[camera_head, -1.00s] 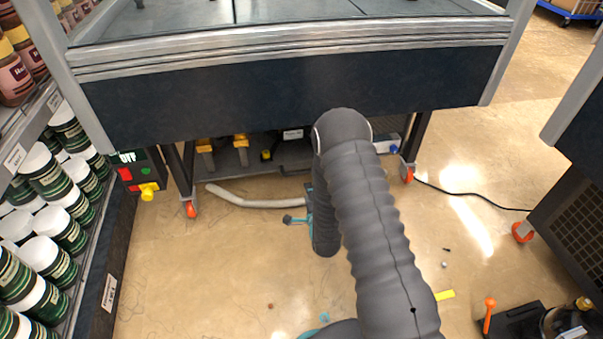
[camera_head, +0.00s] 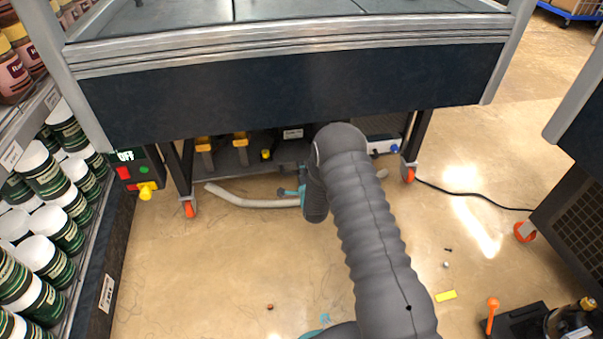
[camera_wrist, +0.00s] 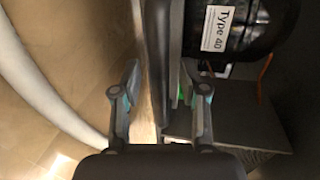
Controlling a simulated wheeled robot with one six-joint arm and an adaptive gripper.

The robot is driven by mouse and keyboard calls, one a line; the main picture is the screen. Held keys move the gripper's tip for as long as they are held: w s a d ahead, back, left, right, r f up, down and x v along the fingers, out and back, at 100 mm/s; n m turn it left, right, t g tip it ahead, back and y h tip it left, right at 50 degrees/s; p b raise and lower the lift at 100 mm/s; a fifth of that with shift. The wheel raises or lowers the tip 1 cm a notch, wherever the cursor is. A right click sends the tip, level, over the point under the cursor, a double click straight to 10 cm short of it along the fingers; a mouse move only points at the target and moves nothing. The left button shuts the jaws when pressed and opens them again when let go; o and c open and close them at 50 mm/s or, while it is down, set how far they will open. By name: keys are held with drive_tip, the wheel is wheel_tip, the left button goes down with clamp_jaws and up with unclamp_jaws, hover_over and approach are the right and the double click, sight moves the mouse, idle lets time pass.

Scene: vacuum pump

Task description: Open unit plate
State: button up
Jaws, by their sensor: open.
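My gripper (camera_wrist: 160,85) is open in the wrist view, one finger on each side of a thin dark edge (camera_wrist: 158,45). I cannot tell whether the fingers touch this edge. It may belong to the unit plate, but I cannot be sure. In the head view my gripper (camera_head: 293,192) is mostly hidden behind my arm, low in front of the unit. The unit's wide dark front panel (camera_head: 230,95) is above it, under a metal rail.
A black pump body labelled "Type 40" (camera_wrist: 240,25) is right of the edge in the wrist view. A pale hose (camera_head: 245,202) lies on the floor. A shelf of jars (camera_head: 45,245) stands at left, beside a switch box (camera_head: 137,172). The floor in front is mostly clear.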

drive_tip(key=shift+c, duration=0.2)
clamp_jaws()
